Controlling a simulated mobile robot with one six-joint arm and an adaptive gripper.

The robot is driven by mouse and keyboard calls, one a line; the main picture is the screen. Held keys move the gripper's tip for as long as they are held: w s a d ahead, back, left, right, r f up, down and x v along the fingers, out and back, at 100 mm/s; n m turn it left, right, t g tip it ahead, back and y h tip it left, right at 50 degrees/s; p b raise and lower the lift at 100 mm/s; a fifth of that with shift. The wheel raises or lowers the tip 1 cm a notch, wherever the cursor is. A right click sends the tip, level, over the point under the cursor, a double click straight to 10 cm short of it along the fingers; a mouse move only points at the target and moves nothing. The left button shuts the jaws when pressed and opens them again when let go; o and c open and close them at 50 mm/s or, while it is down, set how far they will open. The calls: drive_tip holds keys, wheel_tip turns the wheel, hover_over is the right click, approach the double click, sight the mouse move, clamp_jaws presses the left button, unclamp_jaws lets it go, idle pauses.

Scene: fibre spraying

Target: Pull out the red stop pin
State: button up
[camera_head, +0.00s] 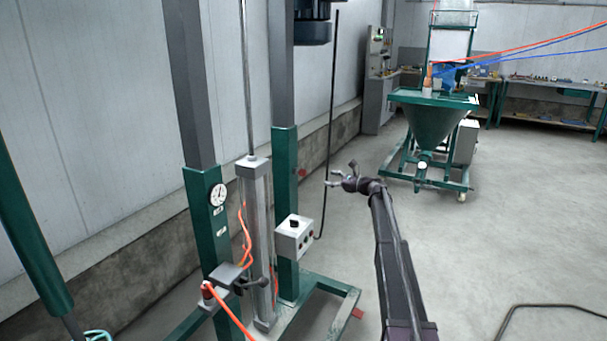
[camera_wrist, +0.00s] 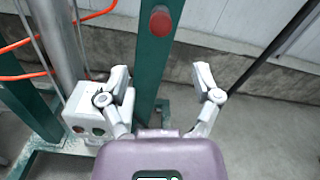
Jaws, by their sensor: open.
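A small red piece, apparently the stop pin (camera_head: 302,172), sticks out from the side of the green post (camera_head: 285,205) in the head view. In the wrist view the red pin (camera_wrist: 160,21) shows as a rounded end on the green post (camera_wrist: 149,65). My gripper (camera_head: 340,174) is open and empty, to the right of the pin and apart from it. In the wrist view my gripper (camera_wrist: 162,76) has its fingers spread to either side of the post, and the pin lies above the fingertips, between them sideways.
A grey control box (camera_head: 294,238) is fixed low on the post; it shows beside the left finger in the wrist view (camera_wrist: 98,118). A green hopper (camera_head: 433,125) stands at the back right. The floor at right is mostly clear.

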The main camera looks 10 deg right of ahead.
sight(305, 173)
drive_tip(key=x, duration=1.2)
drive_tip(key=shift+w+a, duration=0.1)
drive_tip(key=shift+a, duration=0.05)
clamp_jaws()
drive_tip(key=shift+a, duration=0.1)
